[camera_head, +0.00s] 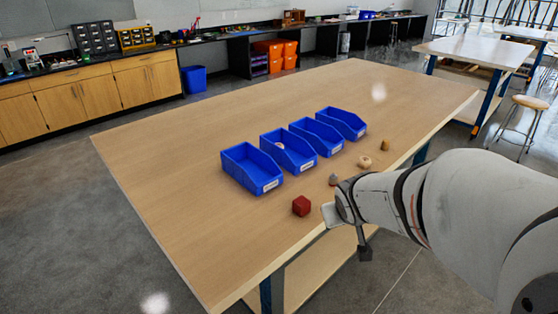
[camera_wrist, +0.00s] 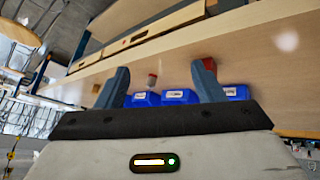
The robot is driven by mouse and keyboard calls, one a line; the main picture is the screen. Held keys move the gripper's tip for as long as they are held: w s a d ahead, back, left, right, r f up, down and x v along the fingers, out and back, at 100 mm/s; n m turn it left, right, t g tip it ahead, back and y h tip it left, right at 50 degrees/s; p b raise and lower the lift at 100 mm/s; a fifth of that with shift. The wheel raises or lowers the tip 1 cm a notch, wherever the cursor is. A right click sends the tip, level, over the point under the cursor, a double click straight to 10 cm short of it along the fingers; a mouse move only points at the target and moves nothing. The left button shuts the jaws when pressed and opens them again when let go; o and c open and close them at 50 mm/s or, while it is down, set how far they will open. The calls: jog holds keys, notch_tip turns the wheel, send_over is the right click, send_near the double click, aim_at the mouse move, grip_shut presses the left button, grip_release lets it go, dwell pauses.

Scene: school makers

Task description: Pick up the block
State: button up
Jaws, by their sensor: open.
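The red block (camera_head: 301,206) sits on the wooden table near its front edge, in front of the nearest blue bin. In the wrist view the red block (camera_wrist: 209,64) shows just beyond the tip of the right-hand finger, partly hidden by it. My gripper (camera_head: 347,234) is at the table's front edge, to the right of the block and apart from it. In the wrist view my gripper (camera_wrist: 162,68) has its two fingers spread wide, with nothing held between them.
Several blue bins (camera_head: 252,169) stand in a row on the table (camera_head: 190,140). A small grey piece (camera_head: 333,180), a tan ring-like piece (camera_head: 365,162) and a brown piece (camera_head: 385,145) lie right of the bins. The table's left part is clear.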

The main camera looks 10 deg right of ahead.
aim_at(298, 202)
jog(key=w+a+f+n+t+y, duration=0.1)
jog(key=w+y, duration=0.1)
jog(key=w, duration=0.1)
jog(key=w+a+f+n+t+y+p, duration=0.1)
jog(key=w+f+n+t+y, duration=0.1)
jog(key=w+y, duration=0.1)
jog(key=w+a+f+n+t+y, duration=0.1)
jog(key=w+f+n+y, duration=0.1)
jog(key=w+y, duration=0.1)
jog(key=shift+w+f, duration=0.2)
jog(key=shift+w, duration=0.45)
jog(key=shift+s+a+f+y, duration=0.15)
jog(key=shift+a+y, duration=0.25)
jog(key=shift+y, duration=0.3)
jog(key=p+x, duration=0.1)
jog(key=x, duration=0.7)
jog(key=shift+s+a, duration=0.1)
jog(key=shift+s, duration=0.05)
jog(key=shift+t, duration=0.3)
jog(key=c, duration=1.1)
jog(key=shift+c, duration=0.2)
